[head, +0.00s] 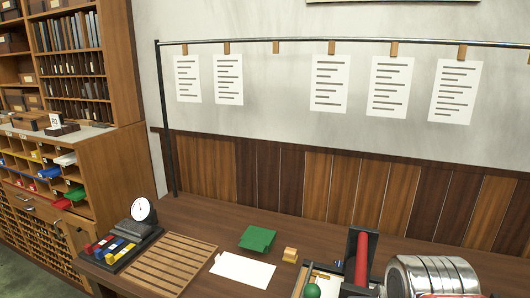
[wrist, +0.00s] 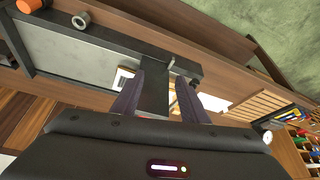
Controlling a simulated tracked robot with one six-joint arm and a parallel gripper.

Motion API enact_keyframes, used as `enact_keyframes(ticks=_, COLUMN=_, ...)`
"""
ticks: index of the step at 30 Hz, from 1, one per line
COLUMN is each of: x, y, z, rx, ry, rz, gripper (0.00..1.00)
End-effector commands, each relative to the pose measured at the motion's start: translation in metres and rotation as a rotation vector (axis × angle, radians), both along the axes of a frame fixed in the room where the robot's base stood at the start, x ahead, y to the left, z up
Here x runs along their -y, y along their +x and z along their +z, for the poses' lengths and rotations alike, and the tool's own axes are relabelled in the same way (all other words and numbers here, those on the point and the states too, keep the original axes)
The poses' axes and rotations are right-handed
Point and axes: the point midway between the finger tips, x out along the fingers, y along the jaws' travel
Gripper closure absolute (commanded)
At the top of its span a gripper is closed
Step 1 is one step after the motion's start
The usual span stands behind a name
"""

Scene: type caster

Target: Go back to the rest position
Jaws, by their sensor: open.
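My gripper (wrist: 160,96) shows in the wrist view with its two dark fingers apart and nothing visible between them. The fingers point over a dark-framed grey bed (wrist: 85,50) on the wooden table, and a dark bar lies beyond the gap between them. How far the fingertips are above it I cannot tell. My gripper does not show clearly in the head view.
A slatted rack (head: 162,265), white sheet (head: 242,270), green piece (head: 257,239) and dial scale (head: 143,210) sit on the table. Sheets hang from a rail (head: 340,42) above.

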Motion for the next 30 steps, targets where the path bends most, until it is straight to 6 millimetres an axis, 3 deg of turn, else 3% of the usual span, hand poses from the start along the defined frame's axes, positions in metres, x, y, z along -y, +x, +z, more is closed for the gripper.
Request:
enact_keyframes(ticks=7, x=-0.021, y=-0.029, z=-0.008, rx=0.041, ry=-0.016, rz=0.079, gripper=0.6)
enact_keyframes(ticks=11, x=-0.027, y=-0.03, z=-0.001, rx=0.065, ry=-0.017, rz=0.099, gripper=0.6)
enact_keyframes(ticks=30, x=-0.028, y=-0.029, z=-0.002, rx=0.063, ry=-0.016, rz=0.102, gripper=0.6)
